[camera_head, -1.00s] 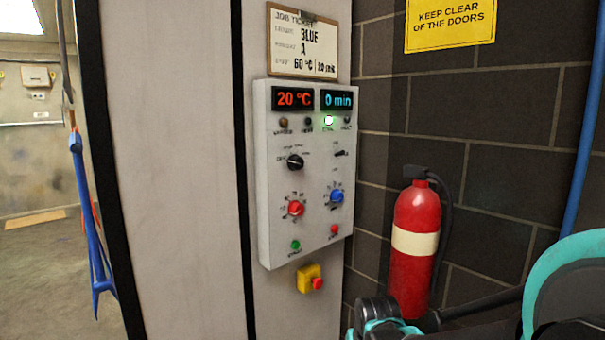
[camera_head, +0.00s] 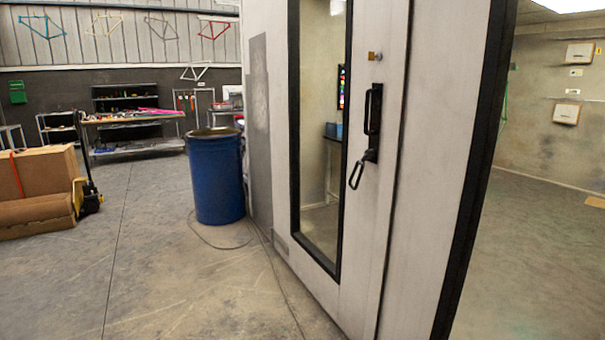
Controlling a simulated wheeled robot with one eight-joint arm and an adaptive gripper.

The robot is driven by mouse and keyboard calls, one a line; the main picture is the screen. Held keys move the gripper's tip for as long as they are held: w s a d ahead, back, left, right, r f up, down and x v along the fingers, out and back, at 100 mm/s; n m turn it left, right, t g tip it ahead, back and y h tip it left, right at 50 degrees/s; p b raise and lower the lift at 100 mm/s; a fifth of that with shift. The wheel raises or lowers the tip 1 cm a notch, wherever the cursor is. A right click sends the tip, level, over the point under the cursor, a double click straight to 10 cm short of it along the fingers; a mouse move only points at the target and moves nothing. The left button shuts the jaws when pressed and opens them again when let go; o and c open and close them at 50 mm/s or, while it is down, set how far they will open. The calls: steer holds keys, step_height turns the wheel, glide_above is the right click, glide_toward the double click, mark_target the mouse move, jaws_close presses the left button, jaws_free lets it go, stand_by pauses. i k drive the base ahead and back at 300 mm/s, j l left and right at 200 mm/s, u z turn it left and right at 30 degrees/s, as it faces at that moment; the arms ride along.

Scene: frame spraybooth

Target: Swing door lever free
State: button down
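The booth door (camera_head: 372,250) is a pale panel with a tall black-framed window (camera_head: 322,150). A black vertical pull handle (camera_head: 373,109) is on it to the right of the window. Just below the pull handle is the black door lever (camera_head: 357,174), a looped arm that hangs down and to the left from its pivot. A small brass-coloured fitting (camera_head: 375,56) sits above the pull handle. My gripper is not in view.
The booth opening (camera_head: 545,220) is to the right of the door's black edge. A blue drum (camera_head: 216,178) stands left of the booth, with a cable (camera_head: 215,243) on the floor near it. Cardboard boxes (camera_head: 38,190) and a workbench (camera_head: 135,120) are further left. Floor before the door is clear.

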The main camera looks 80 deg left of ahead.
mark_target(369, 154)
steer(key=u, duration=2.55)
